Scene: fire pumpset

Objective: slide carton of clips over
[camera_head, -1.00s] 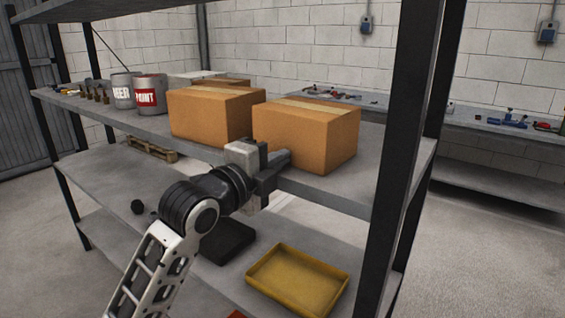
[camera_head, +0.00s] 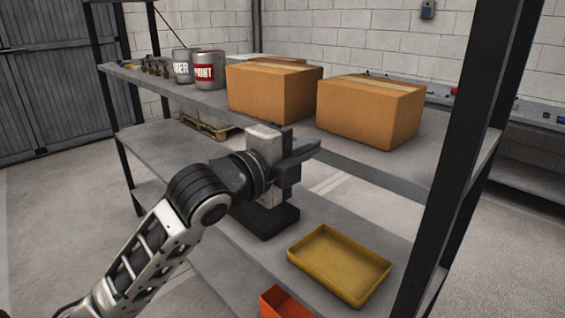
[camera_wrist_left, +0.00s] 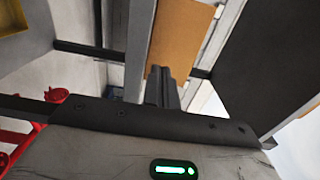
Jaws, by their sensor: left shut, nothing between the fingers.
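Two brown cardboard cartons stand side by side on the upper shelf, a left one (camera_head: 274,92) and a right one (camera_head: 371,109). I cannot read which holds clips. My left gripper (camera_head: 312,148) is shut and empty. In the head view it is at the shelf's front edge, below the gap between the cartons and apart from both. In the left wrist view its closed fingers (camera_wrist_left: 163,86) point toward a brown carton face (camera_wrist_left: 180,35). The right gripper is not in view.
The upper shelf (camera_head: 380,172) also holds two paint cans (camera_head: 208,70), small bottles and another carton behind. A dark rack post (camera_head: 455,165) stands to the right. A yellow tray (camera_head: 340,264) and an orange bin (camera_head: 285,302) sit below. Bare shelf lies right of the right carton.

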